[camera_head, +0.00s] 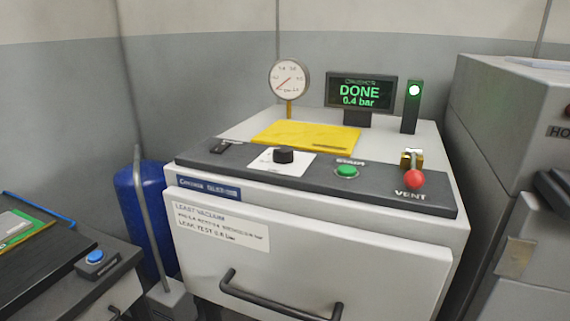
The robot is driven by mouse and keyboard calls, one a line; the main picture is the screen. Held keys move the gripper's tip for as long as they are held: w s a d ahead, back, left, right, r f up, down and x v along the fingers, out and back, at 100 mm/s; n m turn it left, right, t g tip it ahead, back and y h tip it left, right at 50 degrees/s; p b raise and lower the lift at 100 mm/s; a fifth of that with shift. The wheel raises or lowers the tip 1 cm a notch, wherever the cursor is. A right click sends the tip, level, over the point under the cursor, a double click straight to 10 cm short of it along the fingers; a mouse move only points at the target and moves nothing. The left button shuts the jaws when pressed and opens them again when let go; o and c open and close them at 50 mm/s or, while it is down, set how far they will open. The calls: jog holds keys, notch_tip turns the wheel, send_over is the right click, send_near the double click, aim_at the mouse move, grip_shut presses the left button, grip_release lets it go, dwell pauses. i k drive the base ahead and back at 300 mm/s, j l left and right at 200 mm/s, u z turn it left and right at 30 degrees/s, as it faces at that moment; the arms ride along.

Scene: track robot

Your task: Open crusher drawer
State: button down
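The crusher is the white cabinet in the middle, with a dark control panel (310,176) along its front top edge. Its drawer front (330,254) is a broad white panel below the control panel and looks closed, or nearly so. A black bar handle (280,303) is on the drawer front, low in the view. A paper label (221,226) about a leak test is on the drawer's upper left. A display (360,92) reads DONE, 0.4 bar. The red-knobbed VENT lever (414,178) is at the panel's right. My gripper is not in view.
A green button (346,171), a black knob (284,155) and a round gauge (289,78) are on the crusher. A blue cylinder (145,218) and a bench with a blue button (95,257) stand left. A grey machine (512,105) stands close on the right.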

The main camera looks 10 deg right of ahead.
aim_at(261, 264)
jog(key=k+j+z, duration=0.45)
jog(key=k, duration=0.35)
